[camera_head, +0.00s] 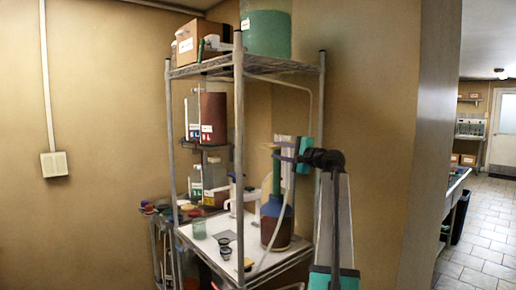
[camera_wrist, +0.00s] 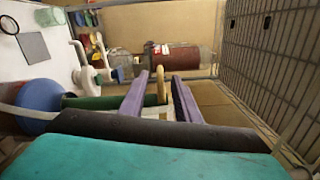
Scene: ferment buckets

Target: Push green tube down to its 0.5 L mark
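The green tube (camera_head: 276,176) stands upright in a blue-topped bottle (camera_head: 273,208) with brown contents on the rack's white shelf. In the wrist view the green tube (camera_wrist: 90,102) runs sideways from the blue bottle part (camera_wrist: 38,98) and passes behind one finger. A tan bar (camera_wrist: 162,88) crosses near its upper end. My gripper (camera_head: 287,152) is at the height of the tube's top, coming from the right. In the wrist view my gripper's purple fingers (camera_wrist: 160,75) are apart, with the tan bar between them and gaps beside it. Any 0.5 L mark is not readable.
Rack posts (camera_head: 239,150) stand left of the bottle. Small black cups (camera_head: 225,250) and a green cup (camera_head: 199,229) share the shelf. A pale hose (camera_head: 283,225) hangs beside the bottle. A red-brown cylinder (camera_head: 211,117) is behind; a teal bucket (camera_head: 266,32) is on top.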

